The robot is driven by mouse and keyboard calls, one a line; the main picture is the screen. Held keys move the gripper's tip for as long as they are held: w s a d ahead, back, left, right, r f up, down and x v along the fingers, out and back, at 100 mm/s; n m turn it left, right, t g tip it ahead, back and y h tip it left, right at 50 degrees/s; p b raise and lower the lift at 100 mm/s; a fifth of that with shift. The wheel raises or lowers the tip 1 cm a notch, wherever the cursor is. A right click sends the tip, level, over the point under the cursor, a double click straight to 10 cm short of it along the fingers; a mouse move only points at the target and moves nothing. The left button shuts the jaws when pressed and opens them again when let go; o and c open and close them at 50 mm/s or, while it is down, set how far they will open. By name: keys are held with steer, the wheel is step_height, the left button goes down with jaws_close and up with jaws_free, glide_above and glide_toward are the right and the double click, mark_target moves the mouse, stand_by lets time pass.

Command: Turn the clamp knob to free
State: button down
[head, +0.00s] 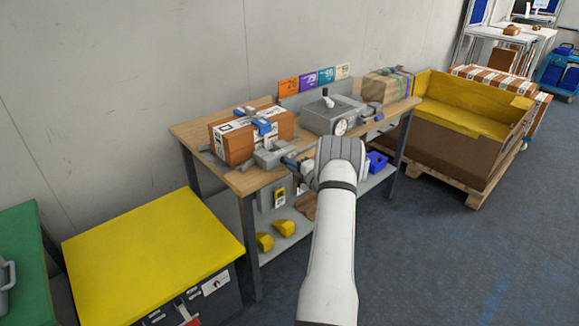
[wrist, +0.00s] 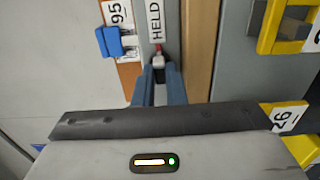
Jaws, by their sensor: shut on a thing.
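The clamp (head: 275,154) is a grey block at the front edge of the wooden workbench, beside a brown box (head: 236,146). My gripper (head: 290,163) reaches it from the right in the head view. In the wrist view my gripper's two blue fingers (wrist: 159,72) are closed around the clamp knob (wrist: 158,58), of which only a small red and white part shows. A white label (wrist: 155,20) reading HELD is on the grey clamp face just beyond the knob. The fingers hide most of the knob, so its exact angle cannot be told.
A grey machine (head: 332,115) with a dial and a second box (head: 387,86) stand farther right on the bench (head: 192,133). A yellow-topped cabinet (head: 150,255) stands at front left. A yellow-lined crate (head: 465,112) stands at right. Open floor lies at lower right.

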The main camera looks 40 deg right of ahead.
steer(key=shift+a, duration=0.4)
steer(key=shift+d+f, duration=0.1)
steer(key=shift+d, duration=0.25)
steer(key=shift+n+b, duration=0.3)
steer(key=shift+b, duration=0.2)
steer(key=n+b, duration=0.5)
steer(key=b, duration=0.1)
steer(key=n+b, duration=1.2)
steer(key=shift+d+r+b, duration=0.25)
steer(key=shift+r+b, duration=0.05)
steer(key=shift+b, duration=0.05)
steer(key=shift+r, duration=0.1)
